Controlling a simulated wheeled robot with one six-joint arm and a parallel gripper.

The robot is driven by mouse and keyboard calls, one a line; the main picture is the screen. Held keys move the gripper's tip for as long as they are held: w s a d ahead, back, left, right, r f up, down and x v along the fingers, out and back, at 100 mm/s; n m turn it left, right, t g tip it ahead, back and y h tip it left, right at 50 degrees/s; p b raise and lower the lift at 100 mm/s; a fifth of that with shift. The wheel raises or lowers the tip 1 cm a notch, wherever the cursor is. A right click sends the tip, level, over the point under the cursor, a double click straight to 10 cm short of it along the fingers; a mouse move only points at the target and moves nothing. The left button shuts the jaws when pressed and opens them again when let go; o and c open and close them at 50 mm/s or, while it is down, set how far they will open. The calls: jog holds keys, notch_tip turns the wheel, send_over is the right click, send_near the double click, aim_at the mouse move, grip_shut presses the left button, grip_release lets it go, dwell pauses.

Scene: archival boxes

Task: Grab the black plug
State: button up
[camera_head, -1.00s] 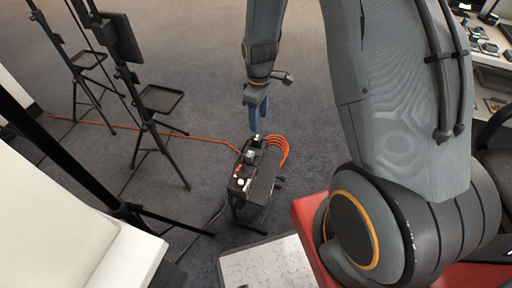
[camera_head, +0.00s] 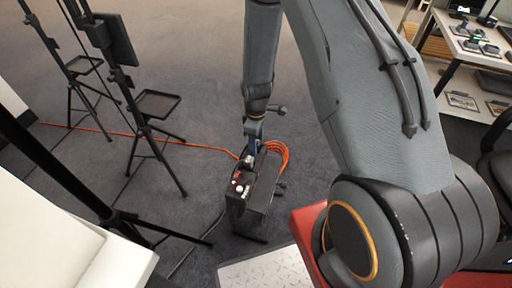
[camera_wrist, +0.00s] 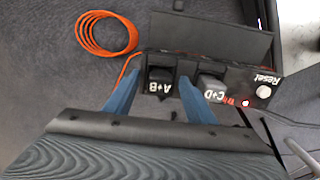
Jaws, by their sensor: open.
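A dark box (camera_head: 262,192) stands on the floor; its top panel (camera_wrist: 229,76) shows in the wrist view. A black plug (camera_wrist: 160,76) labelled A+B sits at the panel, and a second dark plug (camera_wrist: 212,86) labelled C+D sits to its right. My gripper (camera_wrist: 160,82) is open, its two blue fingers on either side of the A+B plug. I cannot tell whether they touch it. In the head view my gripper (camera_head: 253,146) points down at the far end of the box, and the plug there is mostly hidden.
A coiled orange cable (camera_wrist: 104,34) lies beside the box. A white Reset button (camera_wrist: 264,91) and a lit red light (camera_wrist: 245,103) are right of the plugs. Tripod stands with trays (camera_head: 157,104) are at left; a shelf with devices (camera_head: 470,50) is at right.

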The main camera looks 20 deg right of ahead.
jog(key=c, duration=1.2)
